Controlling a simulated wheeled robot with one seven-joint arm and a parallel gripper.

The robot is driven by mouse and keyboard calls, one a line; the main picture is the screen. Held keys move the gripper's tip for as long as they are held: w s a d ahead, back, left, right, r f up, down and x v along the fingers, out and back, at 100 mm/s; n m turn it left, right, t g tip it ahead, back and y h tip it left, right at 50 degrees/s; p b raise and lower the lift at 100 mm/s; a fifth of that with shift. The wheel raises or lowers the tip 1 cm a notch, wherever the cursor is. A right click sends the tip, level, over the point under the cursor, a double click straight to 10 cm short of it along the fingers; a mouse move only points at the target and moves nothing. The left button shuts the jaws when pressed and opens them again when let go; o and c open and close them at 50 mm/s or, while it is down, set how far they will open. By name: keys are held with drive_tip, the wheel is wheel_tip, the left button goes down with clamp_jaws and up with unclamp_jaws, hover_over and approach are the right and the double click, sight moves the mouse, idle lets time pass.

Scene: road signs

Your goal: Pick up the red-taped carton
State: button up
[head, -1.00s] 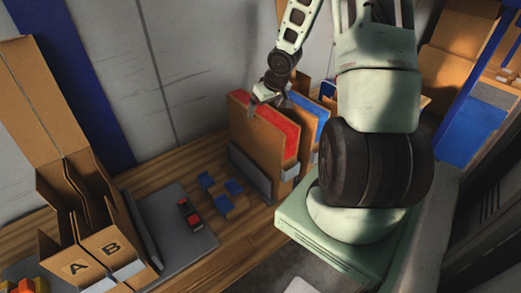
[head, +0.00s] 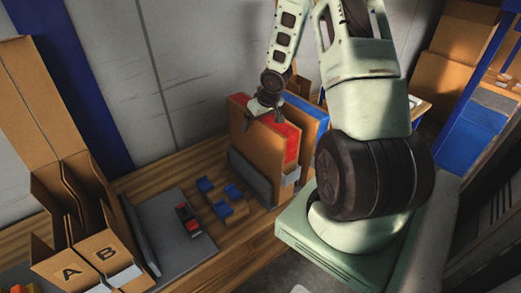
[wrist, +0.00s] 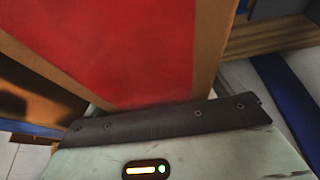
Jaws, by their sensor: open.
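The red-taped carton (head: 257,146) stands upright on the wooden bench in the head view, a tall brown box with red tape along its top. My gripper (head: 265,113) is open at its top edge, with fingers pointing down; I cannot tell whether they touch it. In the wrist view the red tape (wrist: 130,45) fills the upper left, with brown cardboard borders, close against the dark bar of my gripper. The far finger is not clear there.
A blue-taped carton (head: 312,112) stands close behind it to the right. A grey plate (head: 250,177) leans at its front left. Small blue-topped blocks (head: 222,208), a red and black item (head: 188,217) and an A/B cardboard sorter (head: 85,258) are further left.

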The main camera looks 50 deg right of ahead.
drive_tip(key=shift+f, duration=0.2)
idle(0.4)
drive_tip(key=c, duration=1.8)
clamp_jaws()
drive_tip(key=shift+r, duration=0.1)
